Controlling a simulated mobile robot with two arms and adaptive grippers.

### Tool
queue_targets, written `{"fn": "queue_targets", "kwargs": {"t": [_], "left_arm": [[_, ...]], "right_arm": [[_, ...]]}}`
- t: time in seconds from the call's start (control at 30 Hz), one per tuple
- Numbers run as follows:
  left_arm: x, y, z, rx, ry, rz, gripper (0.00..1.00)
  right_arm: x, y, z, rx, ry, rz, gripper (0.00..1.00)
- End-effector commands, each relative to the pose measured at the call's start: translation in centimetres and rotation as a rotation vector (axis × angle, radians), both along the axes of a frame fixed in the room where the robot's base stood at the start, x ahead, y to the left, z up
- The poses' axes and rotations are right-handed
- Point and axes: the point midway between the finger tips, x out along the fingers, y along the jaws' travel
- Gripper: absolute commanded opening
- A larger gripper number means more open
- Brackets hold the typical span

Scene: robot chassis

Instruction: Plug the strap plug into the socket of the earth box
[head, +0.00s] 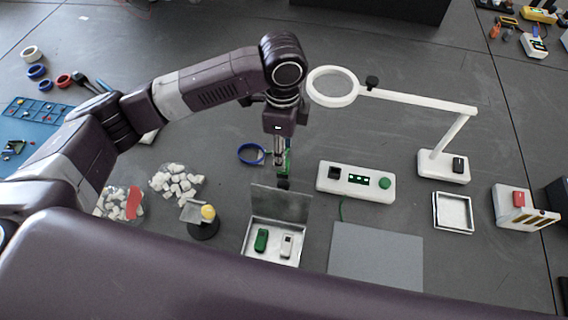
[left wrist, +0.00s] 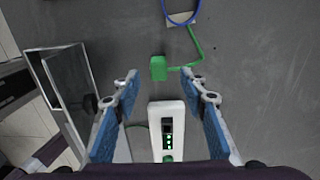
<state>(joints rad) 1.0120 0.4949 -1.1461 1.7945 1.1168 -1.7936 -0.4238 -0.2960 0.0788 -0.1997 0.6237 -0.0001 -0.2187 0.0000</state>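The strap has a green block plug (left wrist: 158,68), a green cord (left wrist: 190,52) and a blue ring (left wrist: 180,12) in the left wrist view. In the head view the blue ring (head: 251,154) lies left of my left gripper (head: 281,165), and the plug is mostly hidden by the fingers. My left gripper (left wrist: 160,84) is open, pointing down, with the plug showing between and just beyond its fingertips. The earth box (head: 356,181) is white, with a black socket (head: 335,172), a green panel and a green knob; it also shows in the left wrist view (left wrist: 167,112). My right gripper is out of view.
An open metal tin (head: 272,254) with its lid raised holds a green and a white item, close below my left gripper. A magnifier lamp (head: 442,165) stands right, a grey mat (head: 376,256) lies in front. White blocks (head: 176,182) and a dark stand (head: 203,229) are left.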

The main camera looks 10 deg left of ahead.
Motion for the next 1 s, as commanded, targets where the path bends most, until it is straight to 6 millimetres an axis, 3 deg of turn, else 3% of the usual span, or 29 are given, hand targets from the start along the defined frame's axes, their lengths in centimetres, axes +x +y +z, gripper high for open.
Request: {"fn": "queue_targets", "kwargs": {"t": [0.4, 0.67, 1.0], "left_arm": [[-0.1, -0.1, -5.3, 0.001, 0.000, 0.000, 0.39], [0.0, -0.1, -5.7, 0.000, -0.001, -0.002, 0.39], [0.0, -0.1, -5.7, 0.000, -0.001, -0.002, 0.03]], "right_arm": [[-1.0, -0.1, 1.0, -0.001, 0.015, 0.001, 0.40], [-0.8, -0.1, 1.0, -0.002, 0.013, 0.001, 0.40], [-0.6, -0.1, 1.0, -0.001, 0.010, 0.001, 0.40]]}}
